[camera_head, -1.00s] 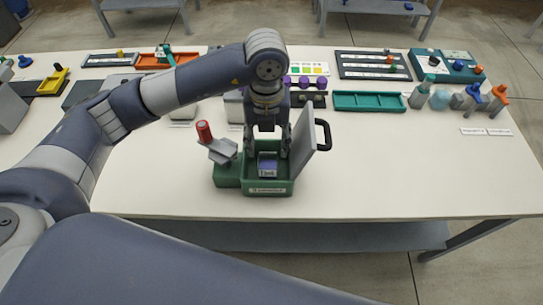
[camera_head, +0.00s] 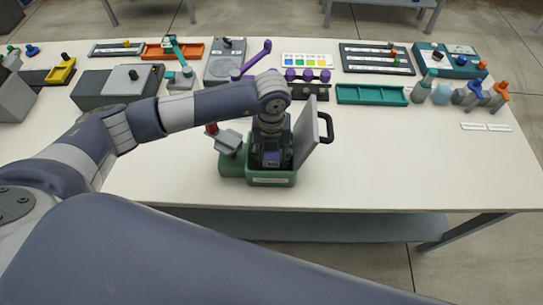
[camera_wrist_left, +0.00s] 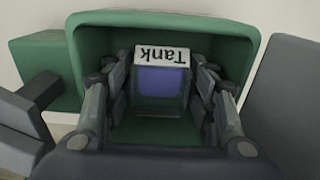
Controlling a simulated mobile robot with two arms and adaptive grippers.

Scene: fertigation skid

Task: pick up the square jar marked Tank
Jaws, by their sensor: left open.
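The square jar marked Tank (camera_wrist_left: 162,82) stands inside a green box (camera_wrist_left: 165,20) in the left wrist view; it has a white label and a blue-violet face. In the head view a small part of the jar (camera_head: 271,160) shows below the gripper, in the green box (camera_head: 270,180). My left gripper (camera_head: 270,155) reaches down into the box from above. In the left wrist view its open fingers (camera_wrist_left: 162,112) stand on both sides of the jar, with small gaps visible. The right gripper is not in view.
The box's grey lid (camera_head: 307,130) with a black handle stands raised on the right. A grey lever piece with a red part (camera_head: 229,141) is at the box's left. A teal tray (camera_head: 371,95) and bottles stand farther back. The table right of the box is clear.

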